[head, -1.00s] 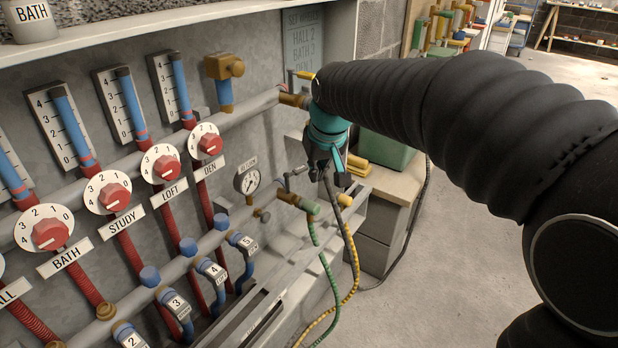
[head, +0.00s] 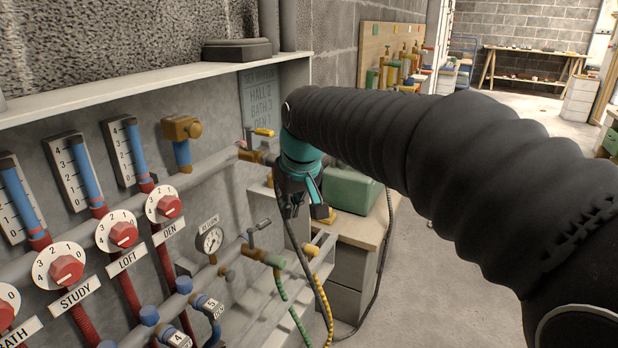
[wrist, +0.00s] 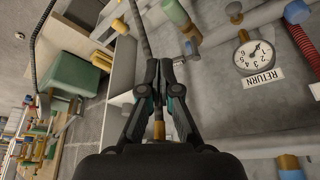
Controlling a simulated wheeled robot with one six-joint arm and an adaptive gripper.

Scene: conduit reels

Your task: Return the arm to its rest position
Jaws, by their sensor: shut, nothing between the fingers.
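My arm reaches in from the right in the head view, in a black ribbed sleeve. My gripper (head: 297,207) hangs from its teal wrist, pointing down in front of the right end of the manifold panel (head: 225,190). In the wrist view my gripper (wrist: 158,68) has its two dark fingers together, with nothing held between them. A brass fitting shows behind the fingers there. The RETURN gauge (head: 210,240) is left of the gripper in the head view; it also shows at the upper right of the wrist view (wrist: 255,53).
Red dials (head: 123,234) and blue-filled flow tubes line the panel at left. A green hose and a yellow hose hang below the gripper. A green box (head: 352,190) sits on a bench at the right. Open floor (head: 440,270) lies beyond it.

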